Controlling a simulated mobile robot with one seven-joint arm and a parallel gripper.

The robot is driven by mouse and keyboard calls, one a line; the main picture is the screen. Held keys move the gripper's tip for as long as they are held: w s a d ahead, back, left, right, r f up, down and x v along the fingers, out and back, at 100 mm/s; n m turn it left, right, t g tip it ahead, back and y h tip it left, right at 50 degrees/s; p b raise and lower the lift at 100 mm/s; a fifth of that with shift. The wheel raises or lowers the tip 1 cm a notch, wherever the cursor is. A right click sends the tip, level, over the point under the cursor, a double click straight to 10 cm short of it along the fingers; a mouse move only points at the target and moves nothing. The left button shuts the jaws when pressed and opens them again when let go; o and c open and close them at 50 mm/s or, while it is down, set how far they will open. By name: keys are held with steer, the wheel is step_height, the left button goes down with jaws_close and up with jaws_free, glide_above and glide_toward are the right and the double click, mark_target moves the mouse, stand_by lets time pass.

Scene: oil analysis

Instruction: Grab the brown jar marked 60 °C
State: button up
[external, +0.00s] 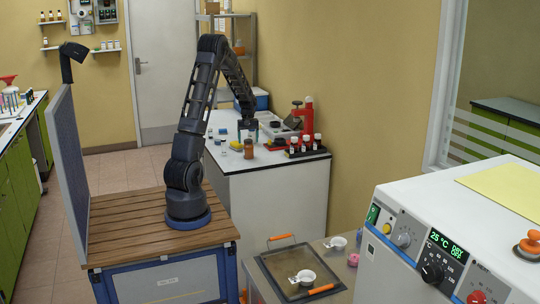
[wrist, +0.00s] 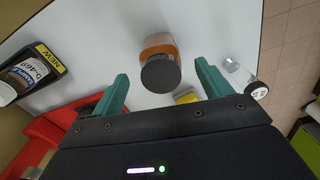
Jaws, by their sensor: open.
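An amber-brown jar (external: 249,149) with a dark cap stands on the white bench under my gripper (external: 248,131) in the external view. In the wrist view the jar (wrist: 158,46) appears between and just beyond the two teal fingers of my gripper (wrist: 162,72), its dark round cap towards the camera. The fingers are open and apart from the jar, with a gap on each side. No 60 °C marking can be read on it in either view.
A labelled sample bottle (wrist: 24,75) shows at left in the wrist view. Small clear vials (external: 222,141) stand left of the jar. A red stand (external: 307,116) is behind the rack.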

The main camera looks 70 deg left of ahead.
mark_target(248, 149)
step_height(248, 149, down, 5)
steer(key=shift+a+r, duration=0.15)
steer(key=shift+r, duration=0.05)
steer(key=c, duration=1.2)
